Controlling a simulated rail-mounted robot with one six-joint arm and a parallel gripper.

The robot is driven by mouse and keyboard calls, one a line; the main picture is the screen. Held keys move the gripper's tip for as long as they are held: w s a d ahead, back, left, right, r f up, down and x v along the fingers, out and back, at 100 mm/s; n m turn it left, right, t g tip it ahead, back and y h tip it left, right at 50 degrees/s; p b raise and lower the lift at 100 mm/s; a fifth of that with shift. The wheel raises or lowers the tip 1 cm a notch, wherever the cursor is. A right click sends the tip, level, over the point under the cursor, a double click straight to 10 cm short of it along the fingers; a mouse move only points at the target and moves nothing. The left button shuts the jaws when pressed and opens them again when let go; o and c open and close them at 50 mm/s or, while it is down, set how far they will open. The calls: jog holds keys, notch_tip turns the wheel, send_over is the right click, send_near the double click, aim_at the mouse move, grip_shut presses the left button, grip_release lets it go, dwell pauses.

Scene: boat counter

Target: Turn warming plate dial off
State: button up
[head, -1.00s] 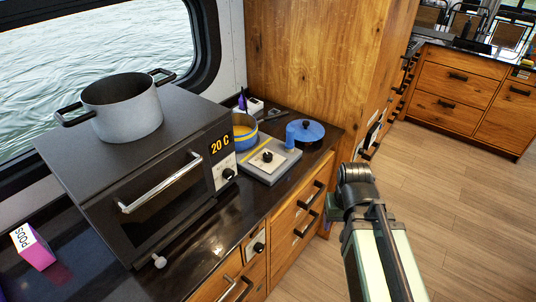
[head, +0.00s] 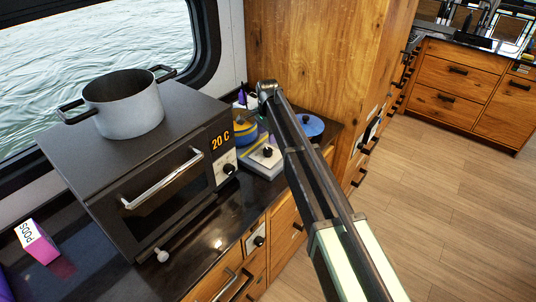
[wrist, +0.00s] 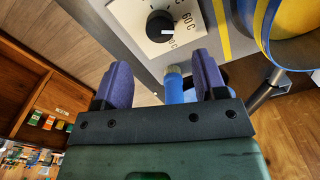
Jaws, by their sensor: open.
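The warming plate (head: 268,164) is a flat grey unit on the counter, right of the oven. Its black dial (head: 267,151) sits on a white label panel. In the wrist view the dial (wrist: 160,24) is near the top, with "60 C" printed beside it; I cannot clearly tell its setting. My gripper (wrist: 162,62) has two purple fingers, spread apart and empty. The dial shows beyond the fingertips, between their lines and apart from them. In the head view my arm crosses the counter's right part, and I cannot make out the fingers clearly.
A blue and yellow pot (head: 244,134) stands beside the plate; it also shows in the wrist view (wrist: 292,35). A blue lidded pan (head: 311,126) is at the right. The black oven (head: 150,180) carries a grey pot (head: 122,108). A wooden wall rises behind.

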aim_at(268, 149)
notch_tip(268, 149, down, 8)
jog(key=b, duration=0.6)
jog(key=shift+f+b, duration=0.2)
jog(key=shift+b, duration=0.15)
jog(key=shift+r, duration=0.15)
jog(key=shift+c, duration=0.3)
jog(key=c, duration=0.9)
jog(key=shift+o, duration=0.2)
